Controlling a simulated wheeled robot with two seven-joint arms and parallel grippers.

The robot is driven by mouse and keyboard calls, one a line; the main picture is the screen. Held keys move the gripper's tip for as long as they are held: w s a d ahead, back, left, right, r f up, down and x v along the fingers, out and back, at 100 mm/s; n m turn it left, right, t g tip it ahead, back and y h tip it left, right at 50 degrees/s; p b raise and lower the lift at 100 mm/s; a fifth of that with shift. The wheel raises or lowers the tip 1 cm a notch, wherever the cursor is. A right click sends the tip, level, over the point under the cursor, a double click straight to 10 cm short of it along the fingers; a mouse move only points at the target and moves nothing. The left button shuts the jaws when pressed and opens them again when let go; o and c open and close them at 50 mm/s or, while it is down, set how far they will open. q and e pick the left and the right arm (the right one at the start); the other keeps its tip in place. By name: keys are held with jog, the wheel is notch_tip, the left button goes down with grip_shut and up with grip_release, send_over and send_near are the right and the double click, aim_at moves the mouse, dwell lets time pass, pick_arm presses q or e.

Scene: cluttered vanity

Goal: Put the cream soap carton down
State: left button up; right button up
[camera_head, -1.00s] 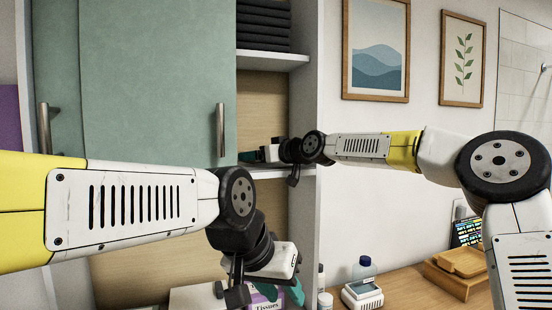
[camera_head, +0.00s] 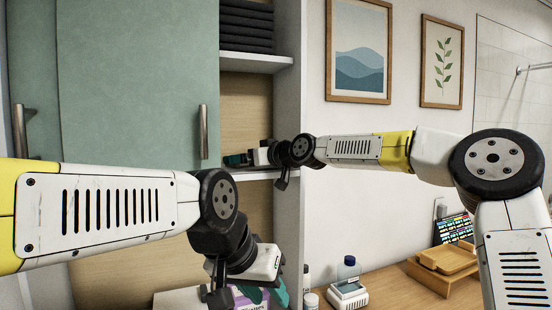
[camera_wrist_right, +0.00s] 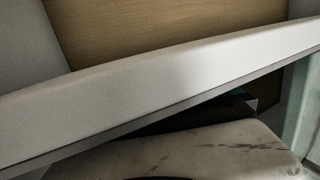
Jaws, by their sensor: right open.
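I cannot make out a cream soap carton in either view. My right gripper (camera_head: 238,160) reaches in from the right to the cabinet's middle shelf (camera_head: 250,175). It is open, with teal fingers at about shelf level; the space between them is too small to read. In the right wrist view a white shelf edge (camera_wrist_right: 170,85) crosses the picture, and the fingers are mostly hidden behind it. My left gripper (camera_head: 265,295) is low in front of the cabinet, its teal fingers beside a purple-and-white tissue box (camera_head: 245,303). Whether it grips anything is hidden.
A green cabinet door (camera_head: 130,80) with a metal handle covers the left. Dark folded cloths (camera_head: 246,28) fill the upper shelf. Bottles, a small white device (camera_head: 348,290) and a wooden tray (camera_head: 447,258) stand on the counter (camera_head: 395,290). The cabinet's side panel (camera_head: 288,230) is close to my right arm.

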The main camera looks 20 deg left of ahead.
jog(key=v, duration=0.9)
jog(key=shift+s+d, duration=0.2)
jog(key=shift+d, duration=0.05)
jog(key=shift+s+d, duration=0.15)
jog(key=shift+d, duration=0.1)
